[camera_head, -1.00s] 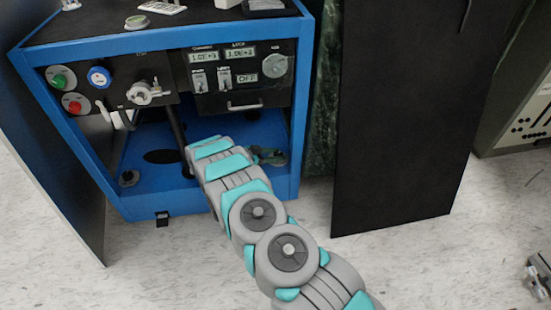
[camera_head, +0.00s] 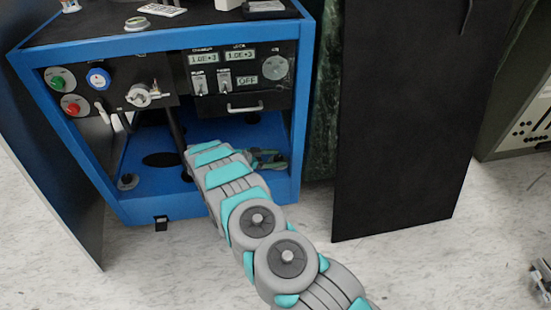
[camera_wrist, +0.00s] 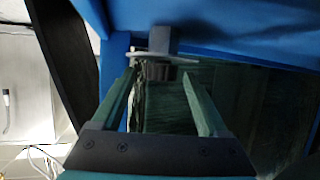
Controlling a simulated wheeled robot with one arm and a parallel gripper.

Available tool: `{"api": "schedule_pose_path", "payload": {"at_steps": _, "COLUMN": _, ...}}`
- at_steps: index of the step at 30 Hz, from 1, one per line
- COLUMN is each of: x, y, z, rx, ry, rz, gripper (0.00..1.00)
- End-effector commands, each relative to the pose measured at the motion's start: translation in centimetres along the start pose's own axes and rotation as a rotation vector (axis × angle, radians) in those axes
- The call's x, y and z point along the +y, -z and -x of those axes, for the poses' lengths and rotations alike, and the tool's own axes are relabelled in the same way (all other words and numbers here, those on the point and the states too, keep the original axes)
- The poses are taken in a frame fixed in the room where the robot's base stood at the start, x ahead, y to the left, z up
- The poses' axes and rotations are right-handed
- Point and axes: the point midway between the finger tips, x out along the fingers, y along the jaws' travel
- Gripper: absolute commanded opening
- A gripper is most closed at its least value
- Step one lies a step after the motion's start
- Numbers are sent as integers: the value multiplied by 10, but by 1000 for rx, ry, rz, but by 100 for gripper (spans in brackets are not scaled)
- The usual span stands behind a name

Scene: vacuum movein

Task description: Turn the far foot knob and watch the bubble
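In the wrist view a knurled dark foot knob (camera_wrist: 157,71) hangs under a pale disc and a grey post. My gripper (camera_wrist: 160,75) is open, its two dark green fingers apart on either side of the knob, with a visible gap at each side. I cannot tell how deep the knob sits between the tips. In the head view my gripper (camera_head: 265,158) is low inside the blue cabinet, partly hidden by my arm; the knob cannot be made out there. A small round greenish thing (camera_head: 136,23), maybe the level, sits on the cabinet top; its bubble is too small to read.
The blue cabinet frame (camera_head: 297,110) surrounds my forearm. Its front panel has buttons, a valve and a display unit (camera_head: 240,75) above my arm. Another round foot knob (camera_head: 128,181) is at the floor's front left. A black panel (camera_head: 405,120) stands at right.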

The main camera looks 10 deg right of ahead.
Motion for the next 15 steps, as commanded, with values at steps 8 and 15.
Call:
{"api": "schedule_pose_path", "payload": {"at_steps": 8, "x": 0, "y": 0, "z": 1, "rx": 0, "ry": 1, "rz": 0, "gripper": 79}}
{"api": "schedule_pose_path", "payload": {"at_steps": 15, "x": -1, "y": 0, "z": 20, "rx": 1, "ry": 3, "rz": -1, "gripper": 79}}
